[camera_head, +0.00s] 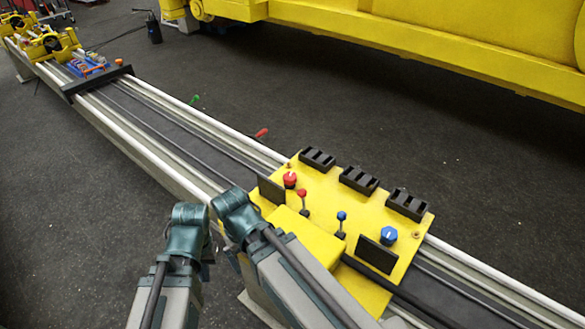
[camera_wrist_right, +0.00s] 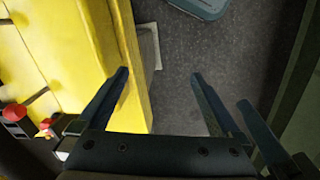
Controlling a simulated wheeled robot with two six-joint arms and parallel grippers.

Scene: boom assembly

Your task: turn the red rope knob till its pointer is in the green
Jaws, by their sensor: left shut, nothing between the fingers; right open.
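The red rope knob (camera_head: 290,180) stands upright on the yellow panel (camera_head: 324,199), near its left end. Its pointer and any green zone are too small to read. Two red tops also show at the left of the right wrist view; I cannot tell which is the knob. My left gripper (camera_head: 206,270), partly hidden under its arm, is shut and empty, left of the panel and apart from the knob. My right gripper (camera_wrist_right: 165,92) is open and empty over the panel's edge and the floor. In the head view its fingers are hidden by its arm.
A red lever (camera_head: 303,196), a blue lever (camera_head: 341,220) and a blue knob (camera_head: 388,235) stand on the panel. Black blocks (camera_head: 358,179) line its far edge. Long rails (camera_head: 180,125) run to the back left.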

